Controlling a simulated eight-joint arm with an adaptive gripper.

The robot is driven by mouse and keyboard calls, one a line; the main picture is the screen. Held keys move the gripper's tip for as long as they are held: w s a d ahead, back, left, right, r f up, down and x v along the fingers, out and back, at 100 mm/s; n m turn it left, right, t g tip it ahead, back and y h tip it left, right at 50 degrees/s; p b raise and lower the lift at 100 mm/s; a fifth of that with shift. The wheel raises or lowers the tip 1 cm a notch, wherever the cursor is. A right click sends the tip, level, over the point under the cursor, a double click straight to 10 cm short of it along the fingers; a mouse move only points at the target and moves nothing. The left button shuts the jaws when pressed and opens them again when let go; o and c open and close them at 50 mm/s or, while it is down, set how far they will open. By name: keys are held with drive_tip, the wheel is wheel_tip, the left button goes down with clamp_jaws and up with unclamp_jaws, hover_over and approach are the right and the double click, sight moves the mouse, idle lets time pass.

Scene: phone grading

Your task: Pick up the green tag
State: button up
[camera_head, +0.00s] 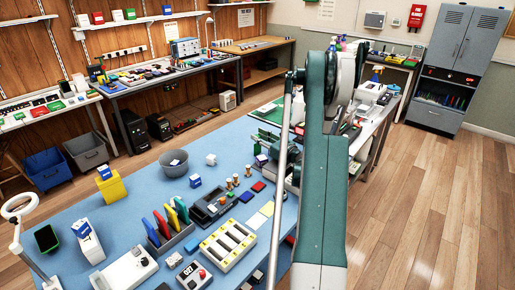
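I cannot single out the green tag with certainty. A small green piece (231,195) lies by the dark tray (212,207) on the blue-topped table (130,200), near red and blue pieces. A larger green card (181,210) stands upright in a grey rack beside yellow, red and blue cards. Both are small in this view. My green and grey arm rises through the right of the middle and covers part of the table behind it. My gripper cannot be made out.
A yellow box (112,188), a grey bowl (174,163) and a yellow-and-white multi-slot holder (228,246) stand on the table. A white ring lamp (19,207) is at the left edge. Wooden floor (440,200) is open at right.

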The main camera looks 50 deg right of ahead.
drive_tip(key=shift+w+d, duration=0.1)
drive_tip(key=shift+w, duration=0.55)
drive_tip(key=c, duration=0.8)
